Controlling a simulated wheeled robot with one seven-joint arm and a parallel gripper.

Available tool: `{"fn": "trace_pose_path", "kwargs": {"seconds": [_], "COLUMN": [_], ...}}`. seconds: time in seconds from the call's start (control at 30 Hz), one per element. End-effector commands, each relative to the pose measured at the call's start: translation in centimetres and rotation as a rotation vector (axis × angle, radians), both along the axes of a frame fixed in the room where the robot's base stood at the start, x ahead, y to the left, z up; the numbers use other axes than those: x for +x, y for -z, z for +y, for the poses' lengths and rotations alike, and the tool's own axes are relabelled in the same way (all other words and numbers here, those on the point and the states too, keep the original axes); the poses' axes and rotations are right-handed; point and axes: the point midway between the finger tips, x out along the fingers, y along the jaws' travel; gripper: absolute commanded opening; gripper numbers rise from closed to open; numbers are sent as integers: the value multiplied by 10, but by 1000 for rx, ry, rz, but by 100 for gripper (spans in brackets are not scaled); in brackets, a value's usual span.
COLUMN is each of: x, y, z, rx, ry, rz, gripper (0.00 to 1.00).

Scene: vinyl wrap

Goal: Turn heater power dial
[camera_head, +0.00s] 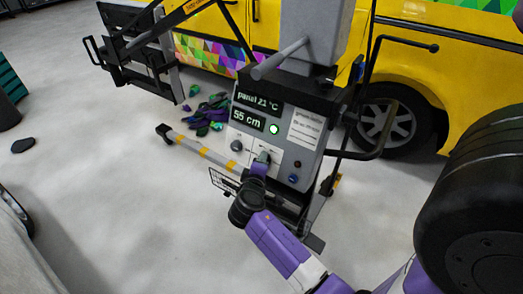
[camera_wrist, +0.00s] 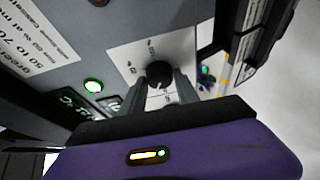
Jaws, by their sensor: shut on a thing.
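The grey heater control box (camera_head: 303,160) stands in the middle of the head view, its displays reading about "panel 21 °C" and "55 cm". A round black dial (camera_wrist: 159,74) on a white label plate sits between my fingertips in the wrist view. My gripper (camera_wrist: 160,88) is shut on this dial, one finger on each side. In the head view my gripper (camera_head: 262,160) reaches the lower middle of the panel and covers most of the dial. Another dark knob (camera_head: 236,145) sits to its left, free of my gripper. The dial's pointer is not clear.
A green lamp (camera_head: 274,129) is lit; a red button (camera_head: 297,163) and a blue button (camera_head: 292,178) are at the panel's right. A yellow van (camera_head: 420,70) stands behind. Colourful scraps (camera_head: 208,112) lie on the floor. A striped bar (camera_head: 200,149) juts left. Floor at left is mostly clear.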

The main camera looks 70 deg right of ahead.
Motion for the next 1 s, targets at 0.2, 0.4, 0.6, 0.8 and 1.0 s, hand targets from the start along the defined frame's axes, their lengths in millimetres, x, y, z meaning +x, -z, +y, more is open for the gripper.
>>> {"fn": "trace_pose_path", "kwargs": {"seconds": [0.2,0.4,0.6,0.8,1.0], "x": [1,0,1,1,2], "y": [-12,-11,-9,-6,-4], "z": [-1,-2,-2,-2,-2], "rx": [43,77,102,116,122], "ry": [-72,-129,-174,-199,-210], "rz": [174,314,417,479,503], "gripper": [0,0,0,0,0]}}
